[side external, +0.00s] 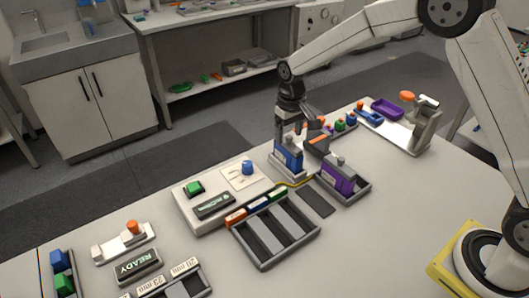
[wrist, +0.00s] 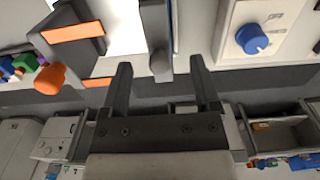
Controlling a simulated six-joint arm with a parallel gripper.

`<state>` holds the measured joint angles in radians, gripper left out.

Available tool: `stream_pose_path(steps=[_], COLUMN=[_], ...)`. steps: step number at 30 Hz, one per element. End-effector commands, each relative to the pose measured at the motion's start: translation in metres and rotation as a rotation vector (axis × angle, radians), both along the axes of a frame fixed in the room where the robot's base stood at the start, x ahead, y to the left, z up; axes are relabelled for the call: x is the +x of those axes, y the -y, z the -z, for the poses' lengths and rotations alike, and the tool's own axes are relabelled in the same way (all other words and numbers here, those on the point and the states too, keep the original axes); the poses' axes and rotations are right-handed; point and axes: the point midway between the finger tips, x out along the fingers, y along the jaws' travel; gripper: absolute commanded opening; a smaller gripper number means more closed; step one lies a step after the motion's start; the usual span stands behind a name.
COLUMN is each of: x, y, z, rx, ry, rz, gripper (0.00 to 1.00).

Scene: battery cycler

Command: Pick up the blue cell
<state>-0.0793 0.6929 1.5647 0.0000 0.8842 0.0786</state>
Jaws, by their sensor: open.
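The blue cell (side external: 289,158) stands upright in a grey holder in the side external view, left of a purple cell (side external: 337,182). My gripper (side external: 292,132) is above and around the top of the blue cell, pointing down, and partly hides it. In the wrist view my gripper (wrist: 159,66) has its two dark fingers apart. A grey upright part (wrist: 157,40) with a round terminal and a thin blue edge, which looks like the blue cell, shows between the fingertips. Gaps show on both sides of it. Whether the fingers reach down past its top is hard to tell.
A dark piece with an orange stripe (side external: 319,143) is close to the right of my gripper. A cycler with a blue knob (side external: 247,167) stands at left. A slotted grey tray (side external: 266,262) is in front. A dark mat (side external: 315,203) lies between the trays.

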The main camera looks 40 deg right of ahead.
Motion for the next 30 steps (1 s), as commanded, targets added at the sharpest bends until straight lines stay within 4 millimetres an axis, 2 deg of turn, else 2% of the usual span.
stream_pose_path(steps=[12, 29, 30], x=[-0.002, -0.001, -0.001], y=[0.0, 0.0, 0.0], z=[0.043, 0.045, 0.045], rx=[0.0, 0.0, 0.0], ry=[0.0, 0.002, 0.002], rz=[0.0, 0.0, 0.0], gripper=[0.79, 0.79, 0.7])
